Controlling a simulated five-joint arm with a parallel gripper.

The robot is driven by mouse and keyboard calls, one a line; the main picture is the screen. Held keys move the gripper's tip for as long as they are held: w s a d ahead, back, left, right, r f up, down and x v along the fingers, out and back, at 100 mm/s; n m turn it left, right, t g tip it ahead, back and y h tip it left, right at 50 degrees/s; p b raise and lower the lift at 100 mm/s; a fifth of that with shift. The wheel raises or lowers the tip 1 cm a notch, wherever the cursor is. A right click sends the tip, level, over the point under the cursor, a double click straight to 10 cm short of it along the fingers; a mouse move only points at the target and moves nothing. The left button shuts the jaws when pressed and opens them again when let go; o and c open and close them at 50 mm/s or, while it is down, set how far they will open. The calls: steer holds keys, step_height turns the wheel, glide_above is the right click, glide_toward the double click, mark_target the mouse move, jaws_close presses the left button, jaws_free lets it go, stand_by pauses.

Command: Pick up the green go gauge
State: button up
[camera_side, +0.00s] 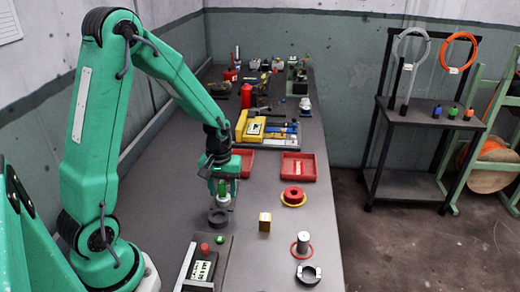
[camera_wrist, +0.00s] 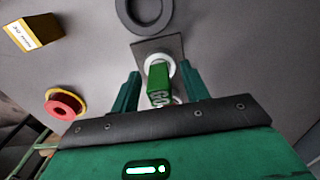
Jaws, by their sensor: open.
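The green go gauge (camera_wrist: 158,84) stands with its green, marked handle between my fingers in the wrist view. A white collar (camera_wrist: 161,60) is around its lower part, over a dark square plate (camera_wrist: 170,45). In the side view the green gauge (camera_side: 222,187) shows just under my gripper, partly hidden by it. My gripper (camera_wrist: 160,76) is open, with one dark green finger on each side of the handle and a gap visible on both sides. In the side view my gripper (camera_side: 222,180) points down over the table.
A dark grey ring (camera_side: 218,217) lies close in front of the gauge. A yellow block (camera_side: 265,222) and a red ring on a yellow base (camera_side: 293,196) are to the right. Red trays (camera_side: 298,167) stand behind. A panel with a red button (camera_side: 205,262) is at the front.

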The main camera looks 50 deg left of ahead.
mark_target(223, 183)
stand_by(0.4)
jaws_close()
steer(key=shift+r, duration=0.2)
steer(key=shift+r, duration=0.6)
steer(key=r, duration=0.3)
steer(key=shift+d, duration=0.3)
steer(key=s+d+r, duration=0.3)
steer(key=d+r, duration=0.3)
steer(key=d, duration=0.4)
steer(key=shift+d+r, duration=0.25)
steer(key=shift+d, duration=0.15)
steer(key=shift+w, duration=0.15)
